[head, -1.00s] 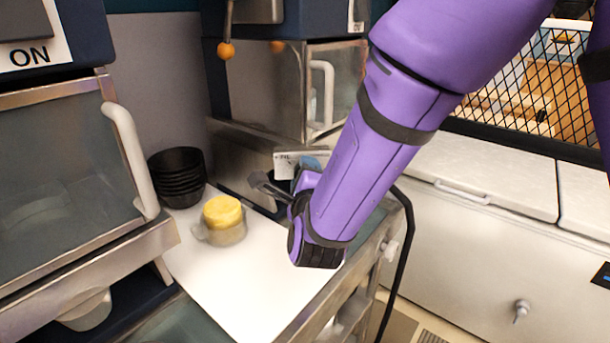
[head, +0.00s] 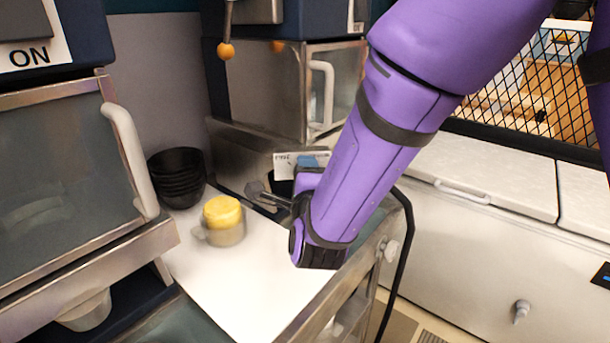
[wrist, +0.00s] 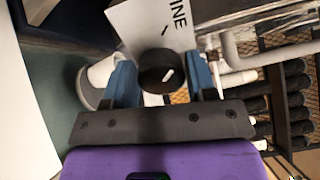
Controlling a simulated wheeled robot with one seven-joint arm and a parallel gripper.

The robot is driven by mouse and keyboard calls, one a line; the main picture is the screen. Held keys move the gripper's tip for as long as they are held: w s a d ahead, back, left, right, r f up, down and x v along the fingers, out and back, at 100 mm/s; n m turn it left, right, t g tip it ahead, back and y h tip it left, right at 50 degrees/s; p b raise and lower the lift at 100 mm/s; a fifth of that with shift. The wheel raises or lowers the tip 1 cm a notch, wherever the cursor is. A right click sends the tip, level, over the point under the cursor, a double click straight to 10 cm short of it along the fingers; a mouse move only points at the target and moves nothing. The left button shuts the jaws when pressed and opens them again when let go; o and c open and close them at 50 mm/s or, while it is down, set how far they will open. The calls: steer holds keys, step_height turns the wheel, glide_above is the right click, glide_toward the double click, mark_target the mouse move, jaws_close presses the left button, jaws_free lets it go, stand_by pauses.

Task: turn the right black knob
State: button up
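The black knob (wrist: 153,72), with a white mark on its face, shows in the wrist view below a white label. My gripper (wrist: 162,80) has its two blue fingers apart, one on each side of the knob. Small gaps seem to show between the fingers and the knob, so I cannot tell that they touch it. In the head view my purple arm hides the knob, and only part of my gripper shows by the metal machine front.
A white label card (head: 285,165) is on the machine front. A yellow-topped cup (head: 223,220) and stacked black bowls (head: 177,178) stand on the white counter (head: 235,282). A white-handled glass door (head: 70,170) is at left; a white chest freezer (head: 480,235) is at right.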

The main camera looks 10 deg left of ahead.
steer(key=shift+o, duration=1.3)
steer(key=v, duration=1)
steer(key=shift+s, duration=0.4)
